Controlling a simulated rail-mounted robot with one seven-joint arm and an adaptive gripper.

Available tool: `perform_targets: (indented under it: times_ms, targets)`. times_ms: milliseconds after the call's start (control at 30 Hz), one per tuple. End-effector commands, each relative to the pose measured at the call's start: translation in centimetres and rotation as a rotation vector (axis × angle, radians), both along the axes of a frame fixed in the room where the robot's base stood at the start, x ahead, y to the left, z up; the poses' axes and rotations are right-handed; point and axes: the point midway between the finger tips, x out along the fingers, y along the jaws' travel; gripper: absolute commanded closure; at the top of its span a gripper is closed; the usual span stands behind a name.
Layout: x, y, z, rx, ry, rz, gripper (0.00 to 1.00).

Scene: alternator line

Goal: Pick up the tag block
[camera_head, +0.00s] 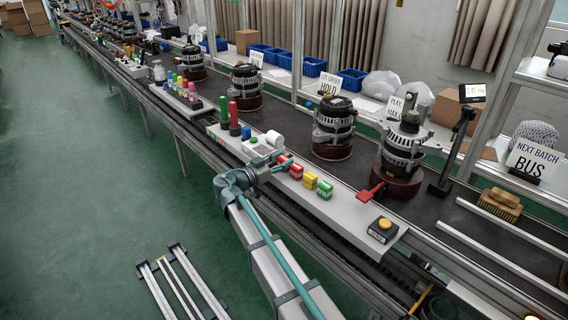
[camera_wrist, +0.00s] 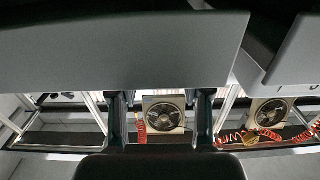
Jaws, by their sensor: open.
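Several small coloured blocks stand in a row on the light grey shelf (camera_head: 345,208) along the near side of the line. Two are red, the nearer red block (camera_head: 296,171) and one partly behind my gripper; then come a yellow block (camera_head: 310,180) and a green block (camera_head: 324,190). I cannot tell which one is the tag block. My gripper (camera_head: 277,163) is beside the red blocks at the left end of the row. In the wrist view its two fingers (camera_wrist: 160,122) are apart with nothing between them, and no block shows there.
A white roll (camera_head: 275,140) and red and green cylinders (camera_head: 234,115) stand left of my gripper. A yellow button box (camera_head: 382,230) and a red handle (camera_head: 370,193) are to the right. Alternators (camera_head: 333,130) stand on the dark belt behind. The wrist view shows a fan (camera_wrist: 164,115).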

Motion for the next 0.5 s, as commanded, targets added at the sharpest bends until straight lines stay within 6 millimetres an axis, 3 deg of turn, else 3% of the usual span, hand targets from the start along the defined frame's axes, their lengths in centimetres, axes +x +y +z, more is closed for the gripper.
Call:
perform_targets:
  times_ms: [300,500]
  targets:
    - [0.54,-0.53,-0.03,0.0,0.0,0.001,0.54]
    - [0.54,-0.52,-0.03,-0.001,0.001,0.001,0.87]
